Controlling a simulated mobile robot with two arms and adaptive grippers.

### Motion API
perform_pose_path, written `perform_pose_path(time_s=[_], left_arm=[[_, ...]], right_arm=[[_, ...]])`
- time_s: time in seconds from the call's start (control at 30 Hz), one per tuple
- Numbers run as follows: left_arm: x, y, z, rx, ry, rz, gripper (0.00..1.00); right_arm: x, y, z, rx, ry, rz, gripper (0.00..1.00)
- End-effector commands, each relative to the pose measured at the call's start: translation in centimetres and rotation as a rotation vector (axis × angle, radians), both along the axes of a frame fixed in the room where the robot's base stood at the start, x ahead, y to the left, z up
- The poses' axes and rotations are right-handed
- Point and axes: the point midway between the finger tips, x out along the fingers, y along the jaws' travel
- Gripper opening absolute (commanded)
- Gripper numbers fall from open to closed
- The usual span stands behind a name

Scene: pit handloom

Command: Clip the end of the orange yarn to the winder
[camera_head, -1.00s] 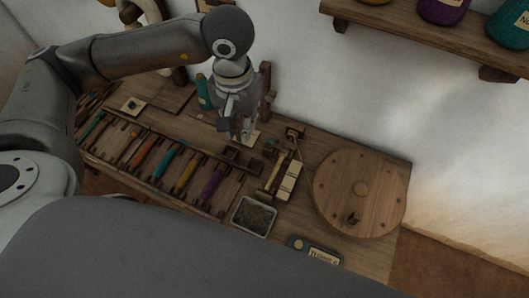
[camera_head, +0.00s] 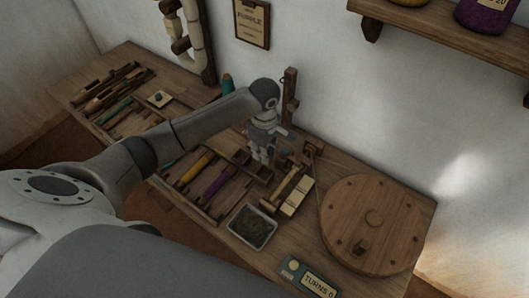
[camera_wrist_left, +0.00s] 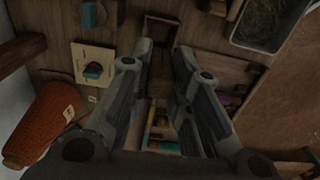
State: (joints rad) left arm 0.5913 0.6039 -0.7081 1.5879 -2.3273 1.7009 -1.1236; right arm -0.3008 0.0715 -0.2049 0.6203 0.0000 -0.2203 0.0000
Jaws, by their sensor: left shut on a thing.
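The winder is a large round wooden wheel (camera_head: 345,215) with a small spindle stand (camera_head: 290,188) to its left, both on the bench at the right of the head view. My left gripper (camera_head: 261,158) points down over the bench, left of the spindle stand and apart from the wheel. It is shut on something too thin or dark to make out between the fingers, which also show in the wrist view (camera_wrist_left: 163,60). A cone of orange yarn (camera_wrist_left: 45,122) lies at the left of the wrist view; its loose end cannot be made out. My right gripper is out of view.
A grey tray (camera_head: 231,225) stands in front of the spindle stand, and a counter reading TURNS 0 (camera_head: 293,265) near the wheel. A rack of coloured bobbins (camera_head: 213,181) lies to the left. A wooden post (camera_head: 290,95) rises behind the gripper.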

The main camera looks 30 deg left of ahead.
Motion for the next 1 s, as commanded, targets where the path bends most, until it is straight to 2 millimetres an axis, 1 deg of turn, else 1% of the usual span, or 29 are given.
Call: perform_pose_path(time_s=[0.17, 0.33, 0.63, 0.8, 1.0], left_arm=[[0.0, 0.0, -0.8, -0.001, 0.0, -0.001, 0.06], [0.0, -0.1, -2.2, -0.002, 0.0, -0.002, 0.06], [0.0, -0.1, -5.3, -0.002, 0.0, -0.003, 0.06], [0.0, 0.0, -7.1, 0.001, 0.0, -0.004, 0.06], [0.1, 0.0, -8.3, 0.0, -0.001, -0.004, 0.06]], right_arm=[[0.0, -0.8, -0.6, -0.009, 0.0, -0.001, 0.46], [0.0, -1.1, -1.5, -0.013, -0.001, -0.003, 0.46], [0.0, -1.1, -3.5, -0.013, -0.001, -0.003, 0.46], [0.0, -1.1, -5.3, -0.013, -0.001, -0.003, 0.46], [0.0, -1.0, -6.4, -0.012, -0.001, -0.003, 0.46]])
